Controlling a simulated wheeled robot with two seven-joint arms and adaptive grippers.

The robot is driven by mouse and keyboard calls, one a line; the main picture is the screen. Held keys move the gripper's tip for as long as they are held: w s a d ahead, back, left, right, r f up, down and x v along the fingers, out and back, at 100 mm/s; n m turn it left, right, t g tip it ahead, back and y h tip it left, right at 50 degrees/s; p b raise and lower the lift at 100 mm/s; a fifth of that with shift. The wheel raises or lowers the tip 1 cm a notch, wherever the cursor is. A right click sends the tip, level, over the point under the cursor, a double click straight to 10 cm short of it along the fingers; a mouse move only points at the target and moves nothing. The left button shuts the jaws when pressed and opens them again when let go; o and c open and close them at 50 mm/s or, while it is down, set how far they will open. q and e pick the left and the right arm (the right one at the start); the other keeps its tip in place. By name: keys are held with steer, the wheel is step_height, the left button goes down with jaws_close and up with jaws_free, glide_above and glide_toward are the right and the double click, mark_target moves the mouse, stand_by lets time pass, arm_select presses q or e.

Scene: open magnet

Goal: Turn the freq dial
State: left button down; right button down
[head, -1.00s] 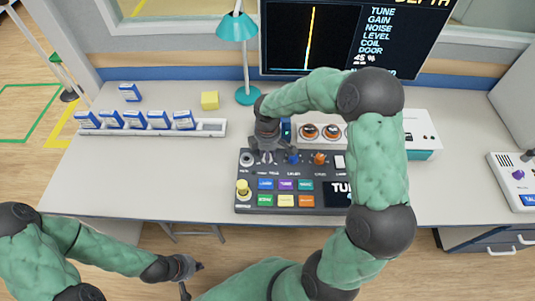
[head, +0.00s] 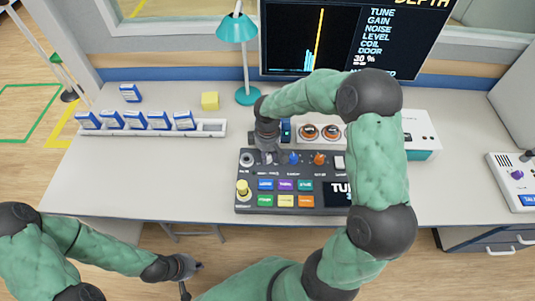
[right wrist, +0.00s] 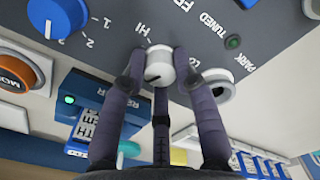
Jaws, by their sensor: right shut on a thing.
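The freq dial (right wrist: 158,66) is a white knob with a dark pointer mark, on the grey panel beside the "HI" print in the right wrist view. My right gripper's fingers (right wrist: 165,82) are shut around the dial's sides. My left gripper (head: 192,279) is empty, its fingers apart, in front of the table's near edge.
A blue knob (head: 294,158) and an orange knob (head: 320,158) stand to the right of my right gripper. A screen (head: 340,40) behind shows a yellow line, blue bars and 30 %. A teal lamp (head: 238,28) stands behind. The table's left middle is clear.

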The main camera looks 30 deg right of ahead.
steer(key=shift+m, duration=0.6)
steer(key=c, duration=1)
jaws_free()
steer(key=shift+o, duration=0.2)
step_height(320, 180, up, 12)
